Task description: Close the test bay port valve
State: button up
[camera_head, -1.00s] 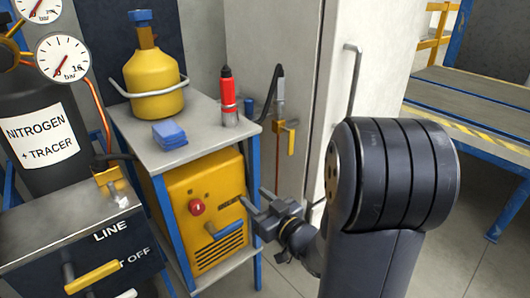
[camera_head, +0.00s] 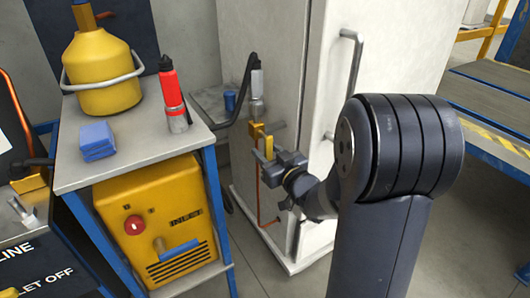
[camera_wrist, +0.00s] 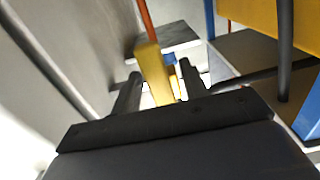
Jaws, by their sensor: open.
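The yellow port valve (camera_head: 257,131) is on the side of the white cabinet. A grey hose coupling sits above it and a copper pipe runs down below it. My gripper (camera_head: 268,142) is open right at the valve, partly covering it. In the wrist view, a yellow part of the valve (camera_wrist: 154,72) lies between the two open fingers (camera_wrist: 160,85), with the copper pipe running from its end. I cannot tell whether either finger touches it, and the handle's exact angle is unclear.
The white cabinet (camera_head: 290,80) with its long door handle (camera_head: 348,75) stands beside the valve. To the left, a metal cart (camera_head: 130,160) carries a yellow cylinder (camera_head: 105,75), a red bottle (camera_head: 172,95) and blue cloths (camera_head: 97,140). A yellow machine (camera_head: 155,220) sits under its top.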

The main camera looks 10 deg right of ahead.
jog(key=shift+x, duration=0.8)
jog(key=shift+c, duration=0.3)
grip_shut()
